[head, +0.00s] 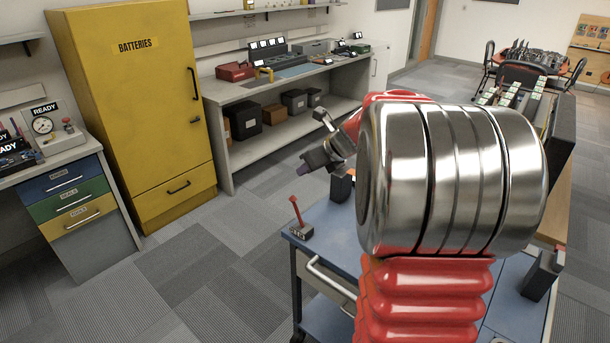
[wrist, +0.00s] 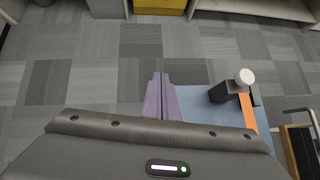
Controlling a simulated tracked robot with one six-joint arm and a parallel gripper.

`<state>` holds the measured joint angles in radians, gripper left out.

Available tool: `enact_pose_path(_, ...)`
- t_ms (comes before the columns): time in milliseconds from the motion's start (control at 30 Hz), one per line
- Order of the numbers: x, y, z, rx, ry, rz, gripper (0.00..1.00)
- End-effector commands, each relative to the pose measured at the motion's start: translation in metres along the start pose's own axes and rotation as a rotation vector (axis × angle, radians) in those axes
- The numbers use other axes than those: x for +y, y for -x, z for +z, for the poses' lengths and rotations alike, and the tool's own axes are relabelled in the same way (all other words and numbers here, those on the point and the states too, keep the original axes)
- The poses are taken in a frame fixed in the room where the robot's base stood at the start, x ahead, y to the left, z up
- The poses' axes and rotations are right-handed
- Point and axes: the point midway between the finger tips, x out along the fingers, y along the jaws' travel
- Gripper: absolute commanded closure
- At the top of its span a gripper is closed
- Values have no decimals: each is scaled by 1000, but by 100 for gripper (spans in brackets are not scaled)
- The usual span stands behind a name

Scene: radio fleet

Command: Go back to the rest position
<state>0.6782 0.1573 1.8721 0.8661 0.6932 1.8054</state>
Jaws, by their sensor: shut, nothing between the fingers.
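My gripper (head: 304,168) hangs in the air at the left edge of a blue-topped cart in the head view. Its purple fingers (wrist: 160,92) are pressed together in the wrist view, with nothing between them. Below the fingers lie the grey carpet and the left edge of the blue cart top (wrist: 193,98). My red and chrome arm covers much of the cart in the head view.
A red-handled device (head: 299,224) stands on the cart's left corner. A black object with a white cap (wrist: 232,86) stands on the cart right of my fingers. A yellow batteries cabinet (head: 130,95), a workbench (head: 250,90) and a drawer unit (head: 72,205) line the wall. Carpet between is clear.

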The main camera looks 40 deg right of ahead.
Motion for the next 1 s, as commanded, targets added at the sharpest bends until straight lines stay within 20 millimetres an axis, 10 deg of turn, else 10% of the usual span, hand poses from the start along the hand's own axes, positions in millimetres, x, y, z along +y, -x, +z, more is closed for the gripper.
enact_pose_path(633, 0, 0, 0, 0, 39, 0, 100)
enact_pose_path(1000, 17, -5, -41, 93, 540, 69, 100)
